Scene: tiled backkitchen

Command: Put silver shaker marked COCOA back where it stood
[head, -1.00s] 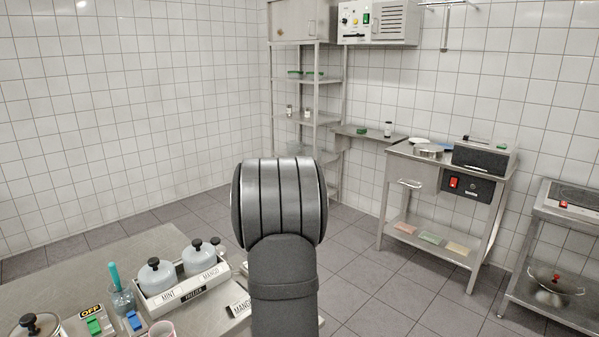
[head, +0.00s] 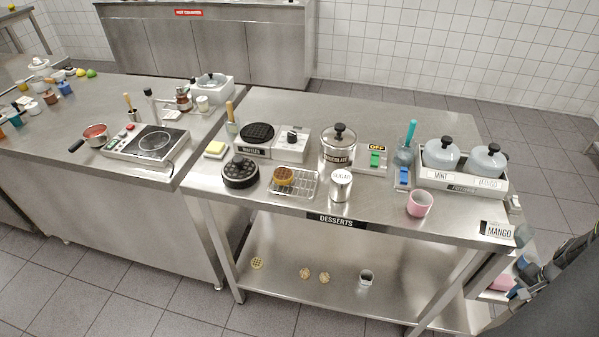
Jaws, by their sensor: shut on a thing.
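My gripper (head: 525,279) is at the lower right, beyond the right end of the dessert table (head: 270,208) and below its top. It is shut on what seems to be the silver shaker, small and mostly hidden among the dark gripper parts. No COCOA marking can be read in this view. Another silver shaker (head: 341,188), with a white top marked SUGAR, stands upright near the table's front edge, above the DESSERTS sign.
A pink cup (head: 419,204) and a MINT and MANGO holder (head: 462,180) are to the right. Bare steel lies between sugar shaker and cup.

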